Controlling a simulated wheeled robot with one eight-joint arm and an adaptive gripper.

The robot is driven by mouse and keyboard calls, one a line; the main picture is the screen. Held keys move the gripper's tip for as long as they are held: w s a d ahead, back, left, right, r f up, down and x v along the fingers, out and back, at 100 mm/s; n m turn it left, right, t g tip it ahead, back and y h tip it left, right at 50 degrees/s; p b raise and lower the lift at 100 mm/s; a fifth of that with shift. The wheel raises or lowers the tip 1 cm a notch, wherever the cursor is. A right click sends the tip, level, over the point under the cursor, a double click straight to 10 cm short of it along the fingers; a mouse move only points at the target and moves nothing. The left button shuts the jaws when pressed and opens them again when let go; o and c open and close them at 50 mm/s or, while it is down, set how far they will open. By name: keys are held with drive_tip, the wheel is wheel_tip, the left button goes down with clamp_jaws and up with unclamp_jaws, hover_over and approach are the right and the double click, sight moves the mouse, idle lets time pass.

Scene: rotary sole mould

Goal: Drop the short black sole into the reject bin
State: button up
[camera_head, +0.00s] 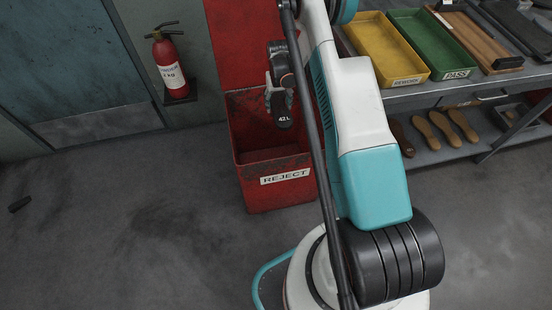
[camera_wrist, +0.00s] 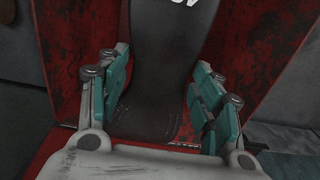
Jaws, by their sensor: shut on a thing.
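The black sole (camera_head: 283,116), marked 42 L, hangs from my gripper (camera_head: 278,88) in the head view. My gripper is shut on it. In the wrist view the sole (camera_wrist: 165,50) runs between the two teal-padded fingers, and part of its lettering shows at the top edge. The red reject bin (camera_head: 280,198) has a white REJECT label on its front and a tall red back panel. In the head view the sole appears over the bin's opening, in front of its inner back wall. I cannot tell how deep it hangs. The bin's red surface (camera_wrist: 62,60) surrounds the sole in the wrist view.
To the right, a rack holds a yellow REWORK tray (camera_head: 385,48) and a green PASS tray (camera_head: 432,42). Several brown soles (camera_head: 440,128) lie on its lower shelf. A fire extinguisher (camera_head: 168,65) stands left of the bin.

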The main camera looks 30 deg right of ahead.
wheel_tip(320, 180, down, 6)
drive_tip(key=shift+r+b, duration=0.2)
drive_tip(key=shift+b, duration=0.9)
drive_tip(key=o, duration=1.3)
wheel_tip(320, 180, up, 12)
drive_tip(key=shift+a+r, duration=0.1)
